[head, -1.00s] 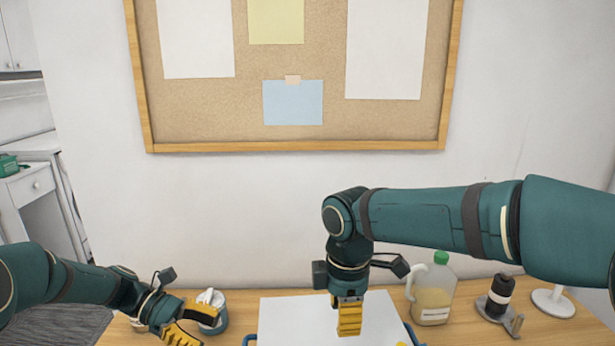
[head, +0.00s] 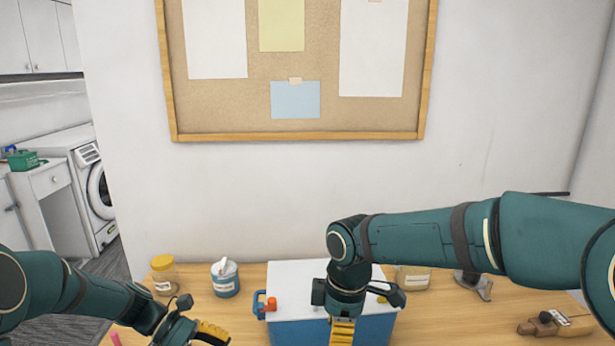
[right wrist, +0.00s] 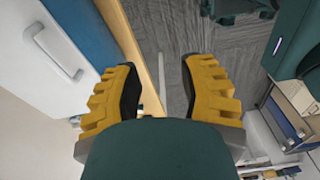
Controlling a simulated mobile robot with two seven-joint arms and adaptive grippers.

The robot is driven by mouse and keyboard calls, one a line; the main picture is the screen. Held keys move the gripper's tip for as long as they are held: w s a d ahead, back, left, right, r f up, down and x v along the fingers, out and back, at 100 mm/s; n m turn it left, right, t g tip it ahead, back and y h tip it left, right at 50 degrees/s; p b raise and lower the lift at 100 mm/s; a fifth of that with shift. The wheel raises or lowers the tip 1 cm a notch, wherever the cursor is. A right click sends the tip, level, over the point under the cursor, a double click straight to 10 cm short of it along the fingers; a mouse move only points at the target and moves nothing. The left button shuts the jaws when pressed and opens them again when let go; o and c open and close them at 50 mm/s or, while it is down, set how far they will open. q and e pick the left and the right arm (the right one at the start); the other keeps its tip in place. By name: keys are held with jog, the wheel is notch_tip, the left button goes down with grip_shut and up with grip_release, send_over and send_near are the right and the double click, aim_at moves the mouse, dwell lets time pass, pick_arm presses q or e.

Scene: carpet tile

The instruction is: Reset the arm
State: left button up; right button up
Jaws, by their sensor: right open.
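My right arm reaches in from the right in the head view and bends down at the wrist. Its gripper (head: 342,332) points down in front of the blue box with a white lid (head: 295,272). In the right wrist view the right gripper (right wrist: 160,95) is open, with its two yellow fingers apart and nothing between them. My left gripper (head: 212,333) is low at the left in the head view, partly cut off by the bottom edge, so its opening is unclear. No object shows in it.
A yellow-lidded jar (head: 163,275) and a blue-and-white tub (head: 225,278) stand left of the box. A jug (head: 412,278), partly hidden by my arm, and a brown item (head: 557,322) are to the right. The wooden table (head: 455,318) has bare room at right.

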notch_tip(320, 180, down, 19)
jog(key=s+m+y, duration=0.3)
jog(key=m, duration=0.5)
pick_arm(q)
jog(key=s+d+f+m+t+y, duration=0.1)
jog(key=s+d+f+m+y, duration=0.1)
jog(key=f, duration=0.5)
jog(key=s+d+f+m+t+y, duration=0.1)
jog(key=s+d+f+m+y, duration=0.2)
jog(key=s+f+m, duration=0.3)
jog(key=s+d+f+m+t+y, duration=0.1)
jog(key=s+d+f+m+y, duration=0.2)
jog(key=f, duration=0.7)
jog(key=s+m, duration=0.2)
jog(key=shift+d+m+t, duration=0.3)
jog(key=shift+m+t, duration=0.1)
pick_arm(e)
jog(key=s+d+f+m+t, duration=0.1)
jog(key=s+d+f+m, duration=0.3)
jog(key=s+f+m, duration=0.5)
notch_tip(320, 180, down, 3)
jog(key=shift+s+d+f+m+t, duration=0.1)
jog(key=shift+s+d+m+t, duration=0.25)
jog(key=shift+m, duration=0.75)
